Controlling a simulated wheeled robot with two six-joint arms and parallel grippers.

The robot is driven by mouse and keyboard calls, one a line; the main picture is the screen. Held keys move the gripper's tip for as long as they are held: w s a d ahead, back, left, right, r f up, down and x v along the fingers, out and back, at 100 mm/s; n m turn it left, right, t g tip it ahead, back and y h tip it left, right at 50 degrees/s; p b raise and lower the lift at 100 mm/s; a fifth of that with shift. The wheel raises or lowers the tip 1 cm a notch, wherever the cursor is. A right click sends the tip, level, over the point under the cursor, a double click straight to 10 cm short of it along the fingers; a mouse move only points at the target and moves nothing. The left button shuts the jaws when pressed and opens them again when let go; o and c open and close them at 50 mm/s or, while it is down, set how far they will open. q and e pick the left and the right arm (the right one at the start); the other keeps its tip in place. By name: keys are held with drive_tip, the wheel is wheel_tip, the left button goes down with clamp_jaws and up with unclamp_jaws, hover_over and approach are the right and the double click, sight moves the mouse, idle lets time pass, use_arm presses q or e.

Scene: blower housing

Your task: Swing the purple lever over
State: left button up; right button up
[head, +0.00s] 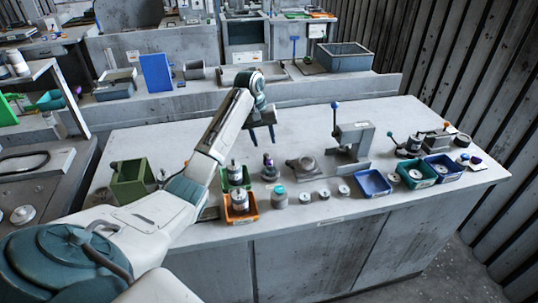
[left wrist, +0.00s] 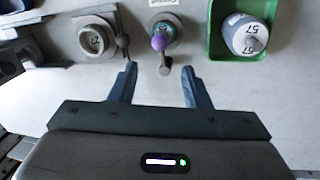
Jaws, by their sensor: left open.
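The purple lever (head: 268,160) stands on a small round grey base on the bench, left of the middle in the head view. In the left wrist view its purple knob (left wrist: 160,42) sits at top centre, over the round base, with a grey rod end beside it. My left gripper (head: 262,137) is open and empty above the bench, behind the lever in the head view. In the left wrist view its fingertips (left wrist: 159,68) are spread to either side of the grey rod end, and the knob lies just beyond them. Contact is not visible. My right gripper is not in view.
A green tray (left wrist: 212,48) with a labelled canister lies on one side of the lever, and a grey round fixture (left wrist: 95,40) on the other. An orange tray (head: 254,214) and a blue-knobbed lever stand (head: 354,140) share the bench. The bench's back is clear.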

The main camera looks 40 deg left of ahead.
sight(270, 160)
use_arm(q)
drive_tip(key=f, duration=0.2)
drive_tip(key=d+f+p, duration=0.1)
drive_tip(key=f, duration=0.1)
drive_tip(key=shift+s+d+f, duration=0.1)
drive_tip(key=shift+d, duration=0.1)
drive_tip(key=f, duration=0.2)
drive_tip(key=w+f+p, duration=0.1)
drive_tip(key=f, duration=0.1)
drive_tip(key=shift+d+f, duration=0.1)
drive_tip(key=shift+f, duration=0.15)
drive_tip(key=shift+s+d+f, duration=0.1)
drive_tip(key=shift+f, duration=0.05)
drive_tip(key=c, duration=0.9)
drive_tip(key=shift+p, duration=0.3)
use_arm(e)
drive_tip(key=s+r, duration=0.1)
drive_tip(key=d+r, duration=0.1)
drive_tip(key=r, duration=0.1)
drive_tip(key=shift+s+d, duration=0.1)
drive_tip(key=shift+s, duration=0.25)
